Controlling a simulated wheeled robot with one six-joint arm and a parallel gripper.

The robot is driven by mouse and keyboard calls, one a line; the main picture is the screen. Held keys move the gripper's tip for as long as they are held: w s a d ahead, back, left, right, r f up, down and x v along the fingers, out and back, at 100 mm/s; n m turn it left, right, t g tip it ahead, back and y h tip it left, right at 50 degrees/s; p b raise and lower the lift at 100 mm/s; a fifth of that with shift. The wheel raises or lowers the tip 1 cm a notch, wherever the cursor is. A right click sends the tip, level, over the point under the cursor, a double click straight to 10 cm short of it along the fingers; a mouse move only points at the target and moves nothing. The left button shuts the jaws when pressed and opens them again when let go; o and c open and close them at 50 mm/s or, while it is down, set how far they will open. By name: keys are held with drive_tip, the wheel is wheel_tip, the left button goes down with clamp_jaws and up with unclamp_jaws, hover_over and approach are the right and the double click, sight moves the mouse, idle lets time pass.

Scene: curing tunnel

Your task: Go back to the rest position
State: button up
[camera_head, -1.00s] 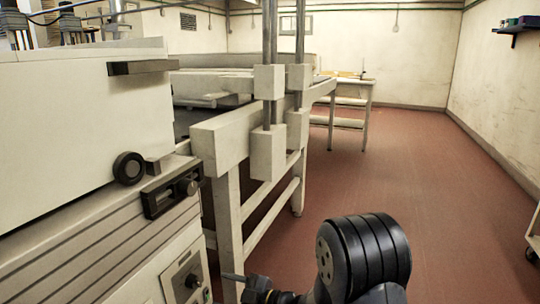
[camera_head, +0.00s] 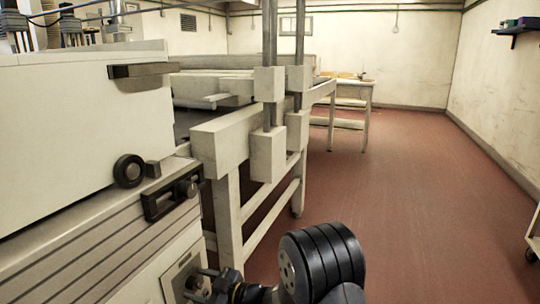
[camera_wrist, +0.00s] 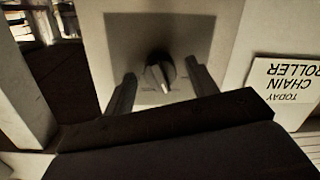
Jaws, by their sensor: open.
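My gripper (camera_wrist: 161,68) is open, with its two dark fingers apart in the wrist view. A dark rotary knob (camera_wrist: 160,72) with a pale pointer shows between the fingertips, on a grey square plate. Whether the fingers touch it cannot be told. In the head view my gripper (camera_head: 203,284) is low in the picture, right at the knob's plate (camera_head: 180,272) on the front of the pale machine, and partly hides the knob. My black arm joint is at the bottom centre.
The pale machine (camera_head: 80,130) fills the left, with a dark handle (camera_head: 143,69) and a round black knob (camera_head: 129,170). A pale frame (camera_head: 228,205) stands beside it. An upside-down sign (camera_wrist: 285,90) reads "TODAY CHAIN ROLLER".

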drive_tip(key=shift+s+d+f+m+g+y+p, duration=0.15)
drive_tip(key=shift+d+m+y+p, duration=0.15)
drive_tip(key=shift+m+p, duration=1.6)
drive_tip(key=shift+w+d+m+g+y+p, duration=0.1)
drive_tip(key=shift+d+m+y+p, duration=0.5)
drive_tip(key=shift+m, duration=2.15)
drive_tip(key=shift+s+f+m+g+h+p, duration=0.1)
drive_tip(key=shift+m+g+p, duration=0.05)
drive_tip(key=shift+m+p, duration=1.85)
drive_tip(key=shift+m+b, duration=0.35)
drive_tip(key=shift+b, duration=0.05)
